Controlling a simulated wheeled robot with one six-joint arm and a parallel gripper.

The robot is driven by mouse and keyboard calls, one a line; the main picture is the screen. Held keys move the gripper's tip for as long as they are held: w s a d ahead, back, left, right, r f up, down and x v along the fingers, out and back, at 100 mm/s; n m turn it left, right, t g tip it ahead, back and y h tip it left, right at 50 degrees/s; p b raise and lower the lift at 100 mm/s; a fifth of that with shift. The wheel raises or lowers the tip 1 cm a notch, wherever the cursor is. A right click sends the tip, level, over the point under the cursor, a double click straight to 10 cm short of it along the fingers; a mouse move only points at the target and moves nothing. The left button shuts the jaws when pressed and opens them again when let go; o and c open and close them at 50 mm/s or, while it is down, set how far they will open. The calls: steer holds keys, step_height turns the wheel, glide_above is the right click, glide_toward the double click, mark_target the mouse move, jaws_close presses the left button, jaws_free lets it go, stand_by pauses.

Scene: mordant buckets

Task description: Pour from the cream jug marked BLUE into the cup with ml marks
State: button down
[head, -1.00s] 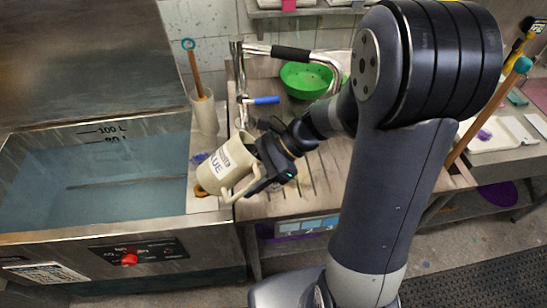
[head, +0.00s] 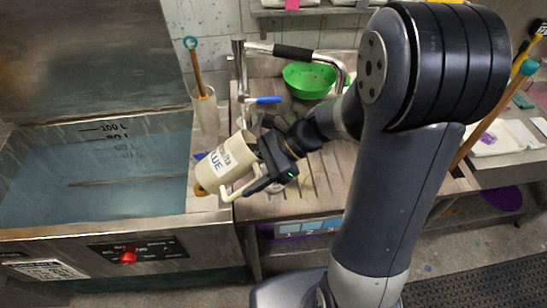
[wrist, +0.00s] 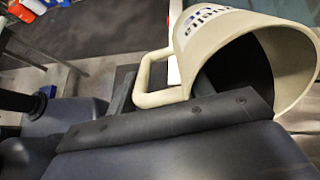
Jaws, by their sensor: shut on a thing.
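The cream jug (head: 222,166) with dark lettering ending in "LUE" is held in the air, tilted, near the right edge of the steel vat. My gripper (head: 256,176) is shut on the jug at its handle side. In the wrist view the jug (wrist: 225,45) shows its open mouth and looped handle, with a dark inside; I cannot tell how much liquid it holds. A cup with ml marks cannot be made out; the jug and my gripper cover part of the bench there. A small amber-coloured thing (head: 200,190) shows just under the jug.
A steel vat (head: 212,226) of bluish water with litre marks is at left. A clear beaker (head: 206,112) holding a wooden-handled tool stands behind the jug. A tap (head: 240,75) and green bowl (head: 308,80) are at the sink. The slatted drainboard (head: 335,180) is mostly clear.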

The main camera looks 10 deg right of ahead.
steer(key=shift+d+r+y+b, duration=0.15)
steer(key=shift+r+y+b, duration=0.15)
steer(key=shift+y+b, duration=0.6)
stand_by(2.3)
steer(key=shift+r, duration=0.15)
